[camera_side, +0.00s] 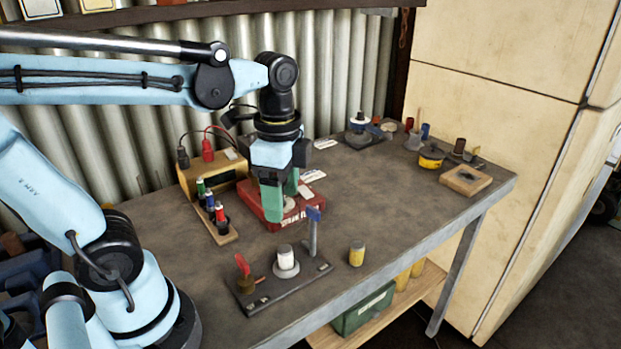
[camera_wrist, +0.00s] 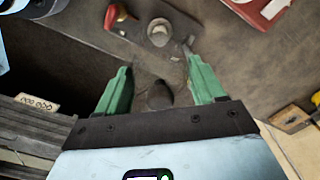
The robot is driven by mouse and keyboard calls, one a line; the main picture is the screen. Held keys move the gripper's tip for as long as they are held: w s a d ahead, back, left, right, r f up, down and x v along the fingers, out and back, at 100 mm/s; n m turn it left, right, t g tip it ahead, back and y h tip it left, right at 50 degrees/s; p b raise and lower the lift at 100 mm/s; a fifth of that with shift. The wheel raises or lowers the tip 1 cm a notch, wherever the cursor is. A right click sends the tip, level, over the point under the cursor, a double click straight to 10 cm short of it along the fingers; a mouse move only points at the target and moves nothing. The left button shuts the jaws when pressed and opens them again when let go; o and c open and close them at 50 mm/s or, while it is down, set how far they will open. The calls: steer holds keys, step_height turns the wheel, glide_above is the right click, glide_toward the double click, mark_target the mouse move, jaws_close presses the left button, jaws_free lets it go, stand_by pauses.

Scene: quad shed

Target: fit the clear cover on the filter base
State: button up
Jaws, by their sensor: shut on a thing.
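The filter base (camera_side: 286,270) stands on a dark plate with an upright white filter (camera_side: 286,254) on it; in the wrist view the filter (camera_wrist: 159,33) shows beyond my fingertips. My gripper (camera_side: 280,205) has green fingers pointing down above a red box, behind and apart from the filter base. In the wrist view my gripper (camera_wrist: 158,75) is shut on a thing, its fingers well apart. A dark rounded shape (camera_wrist: 160,95) shows between them. I take the held thing to be the clear cover, but its outline is hard to make out.
The dark plate (camera_side: 262,297) also carries a red-handled part (camera_side: 243,268) and a blue-topped upright post (camera_side: 313,230). A yellow cylinder (camera_side: 356,253) stands to its right. A wooden rack (camera_side: 217,220) of coloured cylinders lies left of the red box (camera_side: 258,208). The bench middle-right is clear.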

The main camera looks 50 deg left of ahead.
glide_above(285, 249)
steer(key=shift+f, duration=2.25)
steer(key=shift+f, duration=3.05)
stand_by(0.6)
steer(key=o, duration=1.1)
steer(key=shift+o, duration=0.3)
steer(key=shift+r, duration=3.5)
